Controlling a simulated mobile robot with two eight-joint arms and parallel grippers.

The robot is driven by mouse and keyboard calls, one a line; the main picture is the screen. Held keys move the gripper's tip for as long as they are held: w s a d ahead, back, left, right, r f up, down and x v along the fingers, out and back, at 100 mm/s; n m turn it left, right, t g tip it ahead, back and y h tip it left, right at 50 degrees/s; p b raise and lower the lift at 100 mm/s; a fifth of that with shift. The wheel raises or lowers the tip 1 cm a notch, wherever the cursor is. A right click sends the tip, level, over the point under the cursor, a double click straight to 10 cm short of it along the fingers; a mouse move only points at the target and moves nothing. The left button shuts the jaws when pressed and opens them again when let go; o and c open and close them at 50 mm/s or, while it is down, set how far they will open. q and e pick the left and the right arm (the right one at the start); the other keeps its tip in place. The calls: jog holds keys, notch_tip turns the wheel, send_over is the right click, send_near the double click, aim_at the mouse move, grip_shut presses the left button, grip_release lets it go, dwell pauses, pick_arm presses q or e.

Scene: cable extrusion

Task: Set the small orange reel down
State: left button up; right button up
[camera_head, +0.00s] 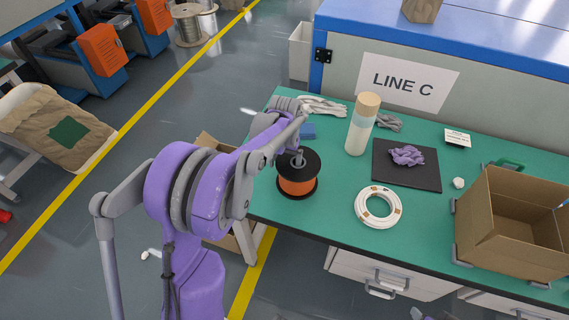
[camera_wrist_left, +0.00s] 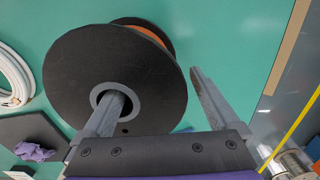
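The small orange reel (camera_head: 297,187) has black flanges and appears to stand flat on the green table (camera_head: 335,210) near its left front edge. In the left wrist view its upper black flange (camera_wrist_left: 75,80) fills the left half, with a little orange showing behind. My left gripper (camera_head: 298,158) is over the reel from above. In the wrist view its fingers (camera_wrist_left: 155,85) are wide apart, one inside the reel's centre hole and one outside the flange, with a narrow gap beside the rim. The finger tips' depth is hard to tell. My right gripper is not in view.
A white cable coil (camera_head: 378,207) lies right of the reel. An open cardboard box (camera_head: 490,235) stands at the right. The front middle is clear.

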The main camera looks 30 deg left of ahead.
pick_arm(q)
jog(key=shift+r, duration=0.5)
notch_tip(320, 180, up, 11)
jog(key=shift+r+p, duration=0.1)
jog(key=shift+p, duration=0.35)
jog(key=s+d+f+m+t, duration=0.1)
jog(key=s+d+f+t, duration=0.1)
jog(key=s+d, duration=0.5)
jog(key=s+d+f+m+t, duration=0.1)
jog(key=s+d+f+t, duration=0.2)
jog(key=s+d, duration=0.4)
jog(key=s, duration=0.7)
jog(key=shift+s+d+f+m, duration=0.2)
jog(key=shift+s+m, duration=0.1)
